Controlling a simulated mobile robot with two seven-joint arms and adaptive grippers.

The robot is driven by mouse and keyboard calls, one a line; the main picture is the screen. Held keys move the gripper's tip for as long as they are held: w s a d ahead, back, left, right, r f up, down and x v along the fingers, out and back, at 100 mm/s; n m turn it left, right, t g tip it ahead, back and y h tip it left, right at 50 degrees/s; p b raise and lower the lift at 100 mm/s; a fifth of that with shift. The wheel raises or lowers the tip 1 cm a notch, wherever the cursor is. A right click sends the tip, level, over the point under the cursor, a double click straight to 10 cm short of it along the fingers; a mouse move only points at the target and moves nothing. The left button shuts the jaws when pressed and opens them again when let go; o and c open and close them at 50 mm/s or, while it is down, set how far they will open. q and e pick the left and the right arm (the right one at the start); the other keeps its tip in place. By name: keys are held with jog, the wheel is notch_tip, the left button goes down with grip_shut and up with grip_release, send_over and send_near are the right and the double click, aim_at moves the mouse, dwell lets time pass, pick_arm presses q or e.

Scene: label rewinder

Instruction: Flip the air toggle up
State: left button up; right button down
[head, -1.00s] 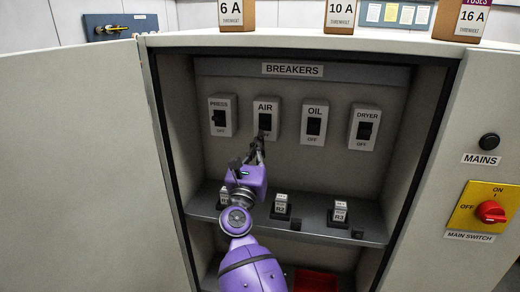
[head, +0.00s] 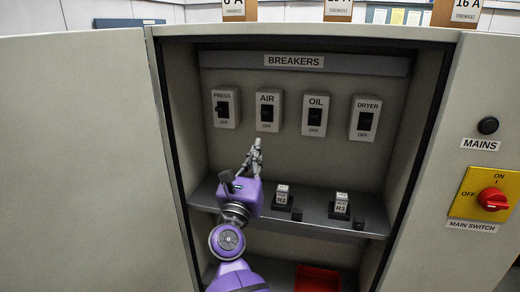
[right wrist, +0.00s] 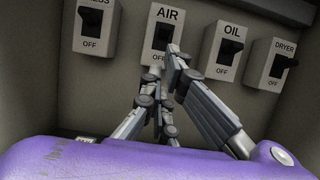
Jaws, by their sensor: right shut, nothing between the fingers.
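The AIR breaker (head: 267,112) is a white plate with a black toggle, second from the left in the row on the cabinet's back wall. It also shows in the right wrist view (right wrist: 152,42), where a fingertip overlaps its lower edge. Whether its toggle is up or down is hard to tell. My right gripper (head: 256,146) is shut and empty, pointing up, just below the AIR breaker and apart from the toggle in the head view. It also shows in the right wrist view (right wrist: 171,62). My left gripper is not in view.
The PRESS breaker (head: 226,108) is to the left; the OIL (head: 315,115) and DRYER (head: 365,119) breakers are to the right. A shelf (head: 320,218) with small labelled blocks lies below. The cabinet's open door (head: 80,160) is at left, the red main switch (head: 493,199) at right.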

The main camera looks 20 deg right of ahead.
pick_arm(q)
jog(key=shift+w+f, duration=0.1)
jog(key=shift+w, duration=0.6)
pick_arm(e)
jog(key=s+a, duration=0.1)
jog(key=s, duration=0.1)
jog(key=s+a, duration=0.1)
jog(key=a, duration=0.1)
jog(key=shift+s+r, duration=0.1)
jog(key=shift+s, duration=0.3)
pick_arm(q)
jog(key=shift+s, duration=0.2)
